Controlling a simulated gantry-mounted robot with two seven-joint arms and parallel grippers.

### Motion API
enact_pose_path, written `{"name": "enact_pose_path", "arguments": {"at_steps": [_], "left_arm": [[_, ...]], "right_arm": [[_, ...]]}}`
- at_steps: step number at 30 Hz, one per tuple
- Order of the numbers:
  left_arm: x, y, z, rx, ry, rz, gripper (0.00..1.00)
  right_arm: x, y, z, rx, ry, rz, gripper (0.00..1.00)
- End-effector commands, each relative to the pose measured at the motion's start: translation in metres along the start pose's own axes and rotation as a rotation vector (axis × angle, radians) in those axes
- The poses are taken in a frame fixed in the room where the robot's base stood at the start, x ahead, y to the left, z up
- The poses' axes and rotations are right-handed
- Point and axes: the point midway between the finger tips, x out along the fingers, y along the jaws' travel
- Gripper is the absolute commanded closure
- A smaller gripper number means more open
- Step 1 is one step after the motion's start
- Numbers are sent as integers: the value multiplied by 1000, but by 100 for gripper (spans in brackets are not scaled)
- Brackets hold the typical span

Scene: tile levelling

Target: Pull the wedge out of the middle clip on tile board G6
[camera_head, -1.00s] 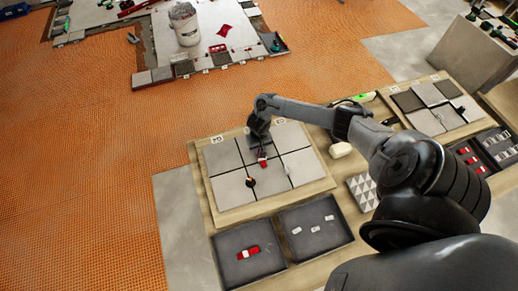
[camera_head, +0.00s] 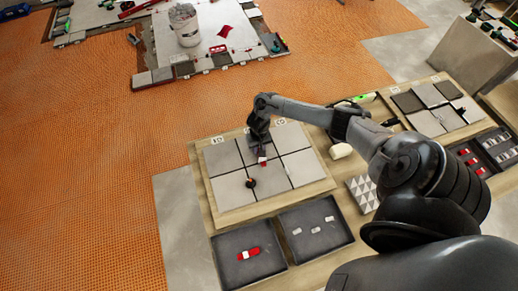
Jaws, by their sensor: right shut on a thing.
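The tile board (camera_head: 318,186) lies on the near wooden bench, with grey tiles in two rows; its small labels are too small to read surely. My right gripper (camera_head: 262,152) points down at the middle of the board. It is shut on a small red wedge (camera_head: 263,158). A whitish piece shows just below the red, at the tile joint; I cannot tell whether the wedge still sits in its clip. A dark round piece with a touch of red (camera_head: 250,183) is at the joint nearer the front left. My left gripper is not in view.
A dark tray (camera_head: 233,272) with red and white pieces and a dark tray (camera_head: 326,243) with white pieces stand in front of the board. A triangle-patterned block (camera_head: 362,193) is on the right. Another tile board (camera_head: 437,121) lies beyond my right arm.

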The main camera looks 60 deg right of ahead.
Motion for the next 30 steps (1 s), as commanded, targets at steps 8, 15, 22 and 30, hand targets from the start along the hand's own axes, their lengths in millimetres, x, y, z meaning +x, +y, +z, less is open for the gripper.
{"name": "enact_pose_path", "arguments": {"at_steps": [8, 15, 22, 30], "left_arm": [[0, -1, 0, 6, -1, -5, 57], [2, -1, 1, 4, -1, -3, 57], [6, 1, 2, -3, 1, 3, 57], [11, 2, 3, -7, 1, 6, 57]], "right_arm": [[0, 0, -3, -1, 0, -1, 100], [1, 0, -8, 1, 0, 0, 100], [1, 0, -17, 0, 1, 0, 100], [0, 0, -27, 0, -1, -1, 100]]}}
